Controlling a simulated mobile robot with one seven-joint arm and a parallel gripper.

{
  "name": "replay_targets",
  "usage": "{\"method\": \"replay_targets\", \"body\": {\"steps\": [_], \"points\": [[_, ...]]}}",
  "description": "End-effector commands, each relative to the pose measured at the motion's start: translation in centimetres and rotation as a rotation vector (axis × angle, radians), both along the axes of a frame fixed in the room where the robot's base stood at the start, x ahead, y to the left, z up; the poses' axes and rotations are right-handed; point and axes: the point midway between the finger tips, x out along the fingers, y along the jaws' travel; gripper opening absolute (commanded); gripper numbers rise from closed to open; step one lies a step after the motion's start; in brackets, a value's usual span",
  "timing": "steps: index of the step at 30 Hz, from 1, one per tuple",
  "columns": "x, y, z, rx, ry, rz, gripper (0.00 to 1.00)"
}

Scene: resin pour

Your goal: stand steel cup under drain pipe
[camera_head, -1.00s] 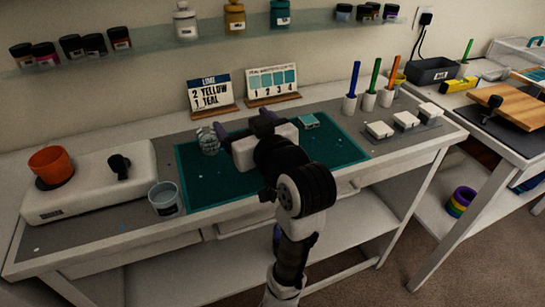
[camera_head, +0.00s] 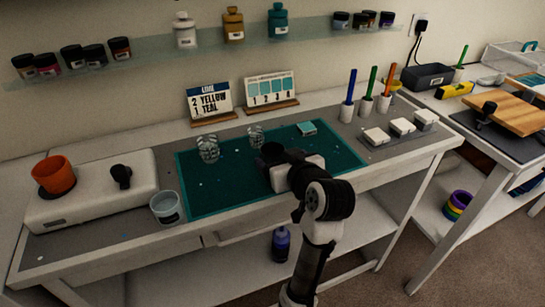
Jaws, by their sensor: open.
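My gripper (camera_head: 283,155) is over the front right part of the green mat (camera_head: 215,192), pointing toward the wall; its fingers are dark and partly hidden by its pale body. It is open and I see nothing held in it. Two shiny, see-through-looking cups stand on the mat, a left cup (camera_head: 208,149) and a right cup (camera_head: 256,135), both apart from the gripper and to its left. I cannot tell whether either is the steel cup. I cannot make out a drain pipe.
A white box (camera_head: 85,207) at the left bears an orange pot (camera_head: 54,175) and a black knob-like part (camera_head: 121,176). A clear tub (camera_head: 166,204) stands beside it. Pen holders (camera_head: 365,110) and white blocks (camera_head: 402,126) are at the right. The mat's left front is clear.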

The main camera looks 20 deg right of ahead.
Motion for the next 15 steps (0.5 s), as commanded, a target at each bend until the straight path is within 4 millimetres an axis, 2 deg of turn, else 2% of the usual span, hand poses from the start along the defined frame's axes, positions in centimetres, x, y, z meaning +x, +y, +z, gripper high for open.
{"method": "replay_targets", "body": {"steps": [9, 15], "points": [[3.9, 0.3, -1.5, 0.002, 0.002, 0.001, 0.79], [4.8, 0.3, -2.0, 0.001, 0.000, 0.001, 0.79]]}}
